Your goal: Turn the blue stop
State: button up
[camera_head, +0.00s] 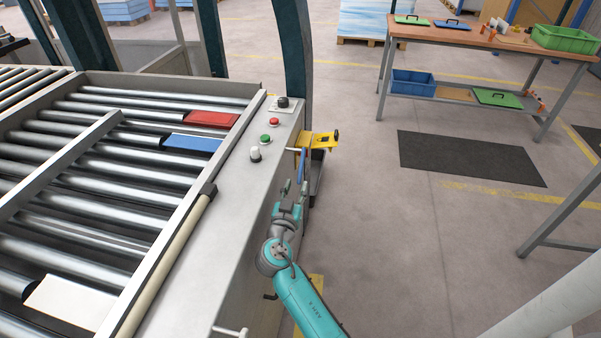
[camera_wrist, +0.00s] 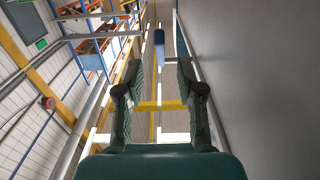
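A slim blue bar (camera_head: 301,163) hangs at the side of the roller machine, below a yellow bracket (camera_head: 322,140). In the wrist view a blue bar (camera_wrist: 159,48) lies straight ahead, past the fingertips and lined up with the gap between them. My gripper (camera_head: 294,190) is just short of the blue bar, beside the machine's side wall. It is open and empty, with its two fingers apart in the wrist view (camera_wrist: 160,72). A flat blue plate (camera_head: 191,143) also lies on the rollers; I cannot tell from its look whether it is a stop.
A control strip (camera_head: 235,192) carries a red button (camera_head: 274,122), a green button (camera_head: 265,138) and knobs. A red plate (camera_head: 208,119) and a white plate (camera_head: 72,302) lie on the rollers. The machine's grey wall (camera_wrist: 255,70) is close on the right in the wrist view.

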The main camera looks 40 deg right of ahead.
aim_at(299, 175)
jog(key=x, duration=0.7)
grip_shut()
